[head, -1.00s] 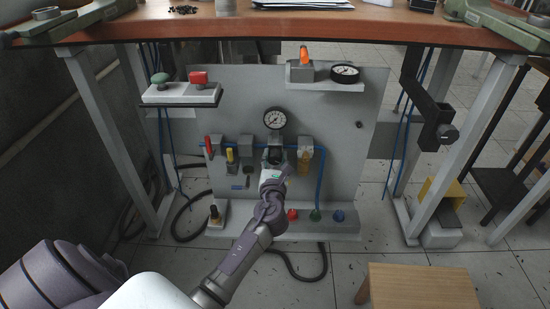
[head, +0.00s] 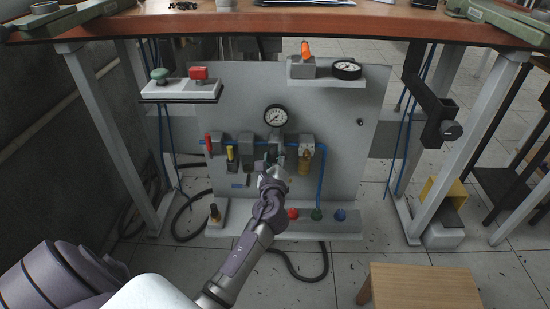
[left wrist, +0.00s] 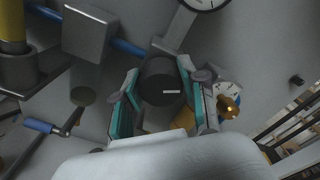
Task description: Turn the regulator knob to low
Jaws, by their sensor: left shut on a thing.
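The regulator knob (left wrist: 160,82) is a dark round knob with a small pale mark, in the middle of the left wrist view. My left gripper (left wrist: 160,98) is around it, with one teal-padded finger on each side, and is shut on it. In the head view, my left gripper (head: 274,172) reaches the grey panel below the round white gauge (head: 275,117) and hides the knob. The gauge is cut off at the top of the left wrist view (left wrist: 206,2). My right gripper is not in view.
The upright panel (head: 345,125) carries a blue pipe with a red lever (head: 208,142), a yellow part (head: 230,153) and a brass-coloured part (head: 304,163). Red, green and blue knobs line its base.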

